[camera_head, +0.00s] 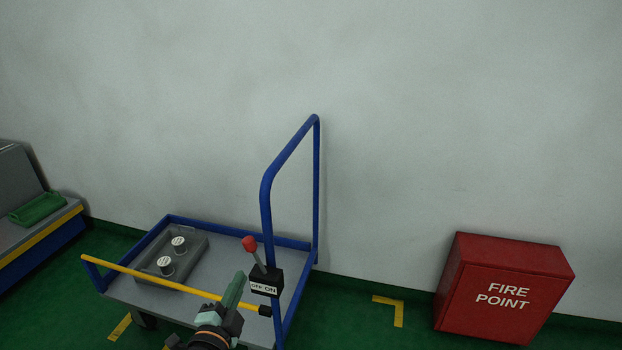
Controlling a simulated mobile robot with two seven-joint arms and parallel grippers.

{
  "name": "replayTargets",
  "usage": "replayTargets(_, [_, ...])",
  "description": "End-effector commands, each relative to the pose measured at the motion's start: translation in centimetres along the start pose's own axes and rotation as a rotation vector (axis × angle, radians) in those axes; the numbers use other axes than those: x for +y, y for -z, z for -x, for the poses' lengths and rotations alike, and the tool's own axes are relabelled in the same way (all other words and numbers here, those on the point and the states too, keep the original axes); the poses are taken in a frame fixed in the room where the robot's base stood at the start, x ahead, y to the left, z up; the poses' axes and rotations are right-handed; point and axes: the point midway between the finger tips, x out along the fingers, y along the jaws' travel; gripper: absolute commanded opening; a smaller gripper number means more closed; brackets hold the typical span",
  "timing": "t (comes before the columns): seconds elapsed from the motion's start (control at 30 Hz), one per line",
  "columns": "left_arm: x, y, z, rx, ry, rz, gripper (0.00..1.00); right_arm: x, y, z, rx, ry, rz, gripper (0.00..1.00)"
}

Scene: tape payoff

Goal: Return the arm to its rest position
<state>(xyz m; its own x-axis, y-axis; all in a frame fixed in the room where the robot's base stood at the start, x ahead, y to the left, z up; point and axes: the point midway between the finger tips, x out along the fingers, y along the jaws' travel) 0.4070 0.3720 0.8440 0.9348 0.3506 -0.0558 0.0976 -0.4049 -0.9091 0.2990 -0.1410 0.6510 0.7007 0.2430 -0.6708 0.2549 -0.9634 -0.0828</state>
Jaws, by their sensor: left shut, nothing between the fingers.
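My left gripper (234,295) shows at the bottom centre of the head view. It is shut, with nothing between its fingers. It is just left of a black switch box (265,283) marked OFF ON, which has a lever with a red knob (249,243) tilted up to the left. I cannot tell whether the gripper touches the box. My right gripper is out of view.
A cart with a blue frame (317,190) and yellow bar (150,277) carries a grey tray (196,246) with two white-topped cylinders. A red FIRE POINT box (503,290) stands right. A bench with a green tray (38,208) is at left. The wall is behind.

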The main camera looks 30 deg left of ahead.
Motion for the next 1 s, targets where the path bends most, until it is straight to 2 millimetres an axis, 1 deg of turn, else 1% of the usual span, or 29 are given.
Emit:
replayTargets(0.13, [0.0,0.0,0.0,0.000,-0.003,0.003,0.00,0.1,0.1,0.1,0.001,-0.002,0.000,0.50])
replayTargets(0.2, [0.4,0.3,0.2,0.000,-0.024,0.026,0.00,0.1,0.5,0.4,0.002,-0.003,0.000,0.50])
replayTargets(0.27, [1.2,0.7,0.7,-0.002,-0.068,0.077,0.00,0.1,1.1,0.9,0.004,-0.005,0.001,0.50])
replayTargets(0.33, [2.9,1.5,1.6,-0.012,-0.151,0.169,0.00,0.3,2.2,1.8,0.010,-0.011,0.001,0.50])
replayTargets(0.37, [3.8,1.9,2.2,-0.018,-0.195,0.220,0.00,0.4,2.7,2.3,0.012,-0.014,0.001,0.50])
replayTargets(0.43, [6.4,3.0,4.1,-0.044,-0.315,0.347,0.00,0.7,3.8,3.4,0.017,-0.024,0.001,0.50])
replayTargets(0.53, [10.1,4.6,7.7,-0.098,-0.490,0.529,0.00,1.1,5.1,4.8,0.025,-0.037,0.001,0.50])
replayTargets(0.6, [12.4,5.7,10.4,-0.146,-0.603,0.642,0.00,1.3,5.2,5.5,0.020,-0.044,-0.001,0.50])
replayTargets(0.7, [14.8,7.1,13.9,-0.210,-0.733,0.767,0.00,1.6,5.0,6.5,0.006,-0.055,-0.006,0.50])
replayTargets(0.8, [16.3,8.0,16.5,-0.259,-0.818,0.849,0.00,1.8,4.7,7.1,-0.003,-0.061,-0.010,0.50])
replayTargets(0.83, [16.6,8.2,17.0,-0.268,-0.834,0.864,0.00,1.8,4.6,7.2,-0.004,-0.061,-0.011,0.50])
replayTargets(0.9, [17.1,8.4,17.7,-0.282,-0.857,0.888,0.00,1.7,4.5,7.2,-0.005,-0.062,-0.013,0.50])
replayTargets(1.0, [17.3,8.4,17.9,-0.288,-0.865,0.897,0.00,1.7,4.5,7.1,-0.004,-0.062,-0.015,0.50])
